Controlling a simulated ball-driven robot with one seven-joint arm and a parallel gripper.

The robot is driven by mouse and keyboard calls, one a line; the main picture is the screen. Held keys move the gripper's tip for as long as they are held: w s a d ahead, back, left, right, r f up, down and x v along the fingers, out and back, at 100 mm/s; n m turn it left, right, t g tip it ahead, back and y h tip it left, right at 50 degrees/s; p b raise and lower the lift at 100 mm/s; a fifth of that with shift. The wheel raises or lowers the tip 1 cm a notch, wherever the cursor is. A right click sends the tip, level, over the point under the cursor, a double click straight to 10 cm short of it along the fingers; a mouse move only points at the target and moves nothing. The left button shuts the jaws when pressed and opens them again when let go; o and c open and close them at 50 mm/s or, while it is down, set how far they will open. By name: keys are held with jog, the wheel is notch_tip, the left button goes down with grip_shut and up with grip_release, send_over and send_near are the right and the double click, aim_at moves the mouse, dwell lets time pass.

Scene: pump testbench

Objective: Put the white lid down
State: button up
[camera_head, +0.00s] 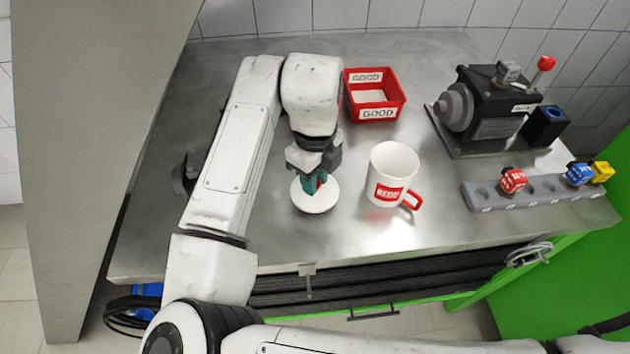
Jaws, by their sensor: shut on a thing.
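The white lid (315,203) is a round white disc with a red part on top, in the head view left of the middle of the bench. My gripper (317,183) points down over it and is shut on its top part. The fingers hide most of the grip. I cannot tell whether the lid touches the bench or hangs just above it. A white mug (393,165) with a red label and red handle stands upright to the right of the lid, apart from it. Its top is open.
The metal bench (440,215) is clear in front of the mug. A red bin (375,95) marked GOOD stands behind. A pump (490,105) stands at the back right. A grey rack (535,190) holds red, blue and yellow pieces at the right.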

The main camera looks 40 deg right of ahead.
jog(key=shift+f, duration=1)
jog(key=shift+f, duration=0.2)
jog(key=o, duration=0.8)
jog(key=shift+o, duration=0.2)
jog(key=shift+r, duration=0.2)
notch_tip(320, 180, up, 12)
jog(key=shift+b, duration=0.45)
jog(key=shift+s, duration=0.1)
